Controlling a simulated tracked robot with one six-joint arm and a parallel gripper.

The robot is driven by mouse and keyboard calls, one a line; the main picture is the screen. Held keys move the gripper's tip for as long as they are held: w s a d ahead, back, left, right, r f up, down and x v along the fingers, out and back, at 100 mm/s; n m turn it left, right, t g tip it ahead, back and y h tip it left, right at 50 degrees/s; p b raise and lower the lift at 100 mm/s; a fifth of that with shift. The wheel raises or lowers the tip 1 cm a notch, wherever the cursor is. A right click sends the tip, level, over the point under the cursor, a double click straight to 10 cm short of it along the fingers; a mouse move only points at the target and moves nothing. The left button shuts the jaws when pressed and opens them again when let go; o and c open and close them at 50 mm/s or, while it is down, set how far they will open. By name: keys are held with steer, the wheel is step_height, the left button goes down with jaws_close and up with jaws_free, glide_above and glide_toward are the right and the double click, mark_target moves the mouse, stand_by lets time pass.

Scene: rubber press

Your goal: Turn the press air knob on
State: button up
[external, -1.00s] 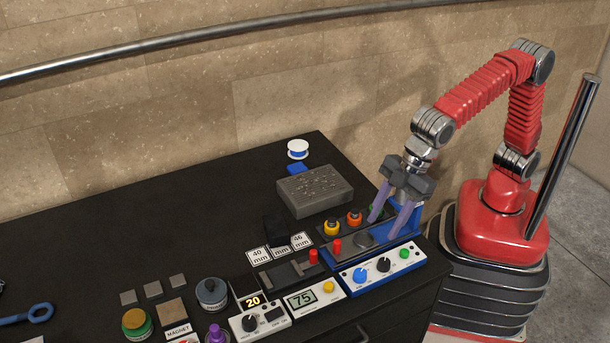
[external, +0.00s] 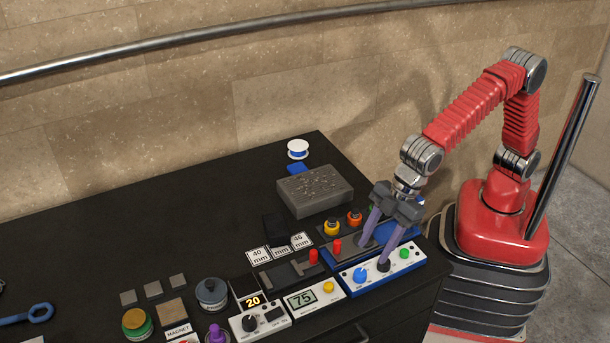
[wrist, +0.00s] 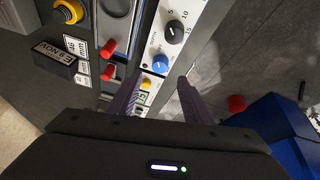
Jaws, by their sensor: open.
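The press control panel (external: 345,281) is a white-topped blue box at the table's right front edge. It carries a blue knob (external: 360,277), a black knob (external: 384,266) and a green button (external: 404,253). I cannot read which is the air knob. My gripper (external: 373,256) is open and empty, pointing down. One finger partly covers the black knob in the external view. In the wrist view the blue knob appears just beyond and between the fingertips (wrist: 160,77).
A display box (external: 302,299) reading 75 is left of the panel. A grey block (external: 315,188) stands farther back. The back left tabletop is clear.

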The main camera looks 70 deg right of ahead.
mark_target(361, 272)
steer(key=x, duration=0.7)
steer(key=shift+w+a+f, duration=0.1)
steer(key=shift+f, duration=0.2)
steer(key=shift+c, duration=0.2)
steer(key=c, duration=1)
